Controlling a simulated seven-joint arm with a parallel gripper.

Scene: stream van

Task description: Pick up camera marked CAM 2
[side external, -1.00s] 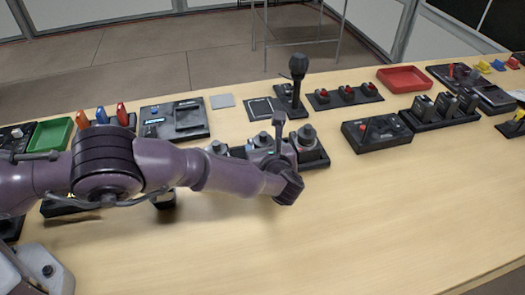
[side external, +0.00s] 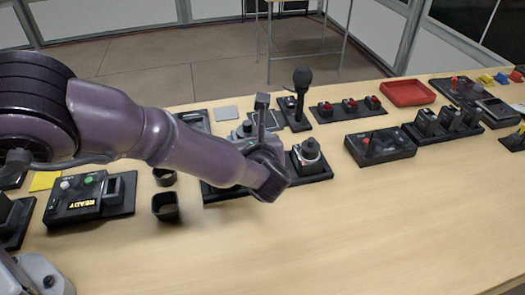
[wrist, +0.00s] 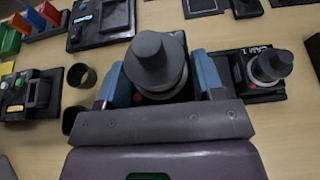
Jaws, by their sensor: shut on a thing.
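In the wrist view, my gripper (wrist: 162,78) has its blue-grey fingers closed on either side of a dark grey camera (wrist: 155,55) with a round, stepped top. No marking can be read on this camera. A second, similar camera (wrist: 268,68) stands to the right, beside a label reading CAM 1; it is apart from my fingers. In the side view, my gripper (side external: 265,172) is over the dark camera tray and hides most of the held camera. A camera (side external: 308,150) stands on the tray's right end. Whether the held camera touches the tray cannot be told.
Two small dark cups (side external: 165,207) stand left of the tray, near a panel reading READY (side external: 85,203). A microphone (side external: 302,82) rises behind my gripper. A black control box (side external: 380,145) lies to the right. The front right of the table is clear.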

